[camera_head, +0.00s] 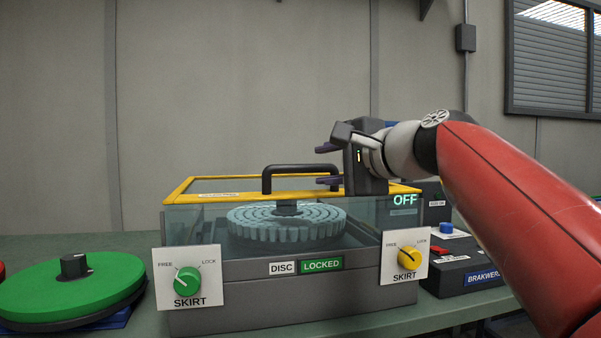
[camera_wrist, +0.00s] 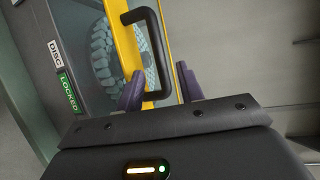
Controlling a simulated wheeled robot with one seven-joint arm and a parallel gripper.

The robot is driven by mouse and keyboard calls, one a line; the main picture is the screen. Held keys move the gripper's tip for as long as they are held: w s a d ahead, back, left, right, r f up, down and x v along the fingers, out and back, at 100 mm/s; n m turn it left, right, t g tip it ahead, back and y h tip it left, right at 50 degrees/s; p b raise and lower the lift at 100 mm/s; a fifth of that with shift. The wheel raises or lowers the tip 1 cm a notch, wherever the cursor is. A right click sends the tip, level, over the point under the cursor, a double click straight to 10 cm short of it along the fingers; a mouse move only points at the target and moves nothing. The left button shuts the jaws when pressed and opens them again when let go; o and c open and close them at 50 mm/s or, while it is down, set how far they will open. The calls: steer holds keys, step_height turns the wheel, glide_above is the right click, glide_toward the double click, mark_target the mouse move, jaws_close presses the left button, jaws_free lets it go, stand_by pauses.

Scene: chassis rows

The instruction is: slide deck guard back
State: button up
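The deck guard (camera_head: 180,191) is a clear cover with a yellow frame, lying over a grey toothed disc (camera_head: 287,222). Its black bar handle (camera_head: 300,168) stands on top. My gripper (camera_head: 325,164) is at the handle's right end, fingers pointing left, one finger higher than the other. In the wrist view the open fingers (camera_wrist: 160,82) appear on either side of the handle (camera_wrist: 154,45), with the yellow frame (camera_wrist: 126,45) beside it. I cannot tell whether a finger touches the handle.
The grey housing carries a "DISC LOCKED" sign (camera_head: 305,266), a green SKIRT knob (camera_head: 188,281) and a yellow SKIRT knob (camera_head: 409,258). A green round disc (camera_head: 72,285) lies at left. A black Brakwerk box (camera_head: 470,272) stands at right, partly behind my arm.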

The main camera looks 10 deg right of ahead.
mark_target(306, 169)
steer(key=x, duration=0.7)
steer(key=shift+a+f, duration=0.1)
steer(key=shift+c, duration=0.2)
jaws_close()
